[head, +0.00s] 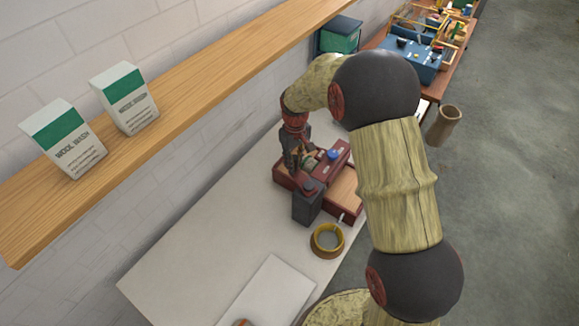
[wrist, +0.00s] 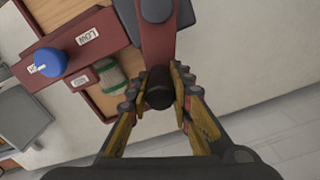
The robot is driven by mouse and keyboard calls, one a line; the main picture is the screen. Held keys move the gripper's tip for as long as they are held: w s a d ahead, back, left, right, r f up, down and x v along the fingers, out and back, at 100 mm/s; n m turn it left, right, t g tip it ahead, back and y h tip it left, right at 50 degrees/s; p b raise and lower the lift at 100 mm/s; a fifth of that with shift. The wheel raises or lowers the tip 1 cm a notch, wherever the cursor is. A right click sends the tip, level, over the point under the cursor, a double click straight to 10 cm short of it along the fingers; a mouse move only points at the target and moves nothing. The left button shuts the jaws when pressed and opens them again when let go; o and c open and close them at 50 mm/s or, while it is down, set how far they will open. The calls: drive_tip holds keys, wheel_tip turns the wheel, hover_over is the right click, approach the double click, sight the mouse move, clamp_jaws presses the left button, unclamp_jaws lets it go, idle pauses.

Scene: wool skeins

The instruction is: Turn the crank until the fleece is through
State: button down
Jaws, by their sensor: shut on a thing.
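The carding machine (head: 345,190) is a dark red and wood device on the pale table, partly hidden by my arm. In the wrist view, its red crank arm (wrist: 158,42) runs down to a dark handle (wrist: 158,97). My gripper (wrist: 158,84) is shut around that handle, one finger on each side. In the head view my gripper (head: 292,152) is at the machine's far left end. A greenish-beige fleece (wrist: 112,82) lies on the machine's wooden bed, beside a red crosspiece (wrist: 85,42). How far it has passed through cannot be told.
A blue knob (wrist: 49,62) with labels sits on the crosspiece. A wooden shelf (head: 185,85) with two wool wash boxes (head: 64,140) overhangs the table's wall side. The table's left part (head: 200,260) is bare.

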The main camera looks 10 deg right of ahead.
drive_tip(key=shift+w+d+m, duration=0.3)
drive_tip(key=shift+d+m, duration=0.4)
drive_tip(key=shift+m, duration=0.3)
drive_tip(key=d+m, duration=0.2)
drive_tip(key=m, duration=0.1)
drive_tip(key=d+m, duration=0.2)
drive_tip(key=m, duration=0.1)
drive_tip(key=s+d+m, duration=0.1)
drive_tip(key=d+m, duration=0.2)
drive_tip(key=m, duration=0.1)
drive_tip(key=shift+s, duration=0.1)
drive_tip(key=shift+s+d+m, duration=0.5)
drive_tip(key=shift+d+m, duration=0.1)
drive_tip(key=shift+m, duration=0.4)
drive_tip(key=shift+s+d, duration=0.25)
drive_tip(key=shift+s, duration=0.05)
drive_tip(key=shift+s+d, duration=0.15)
drive_tip(key=shift+s, duration=0.05)
drive_tip(key=c, duration=1.6)
unclamp_jaws()
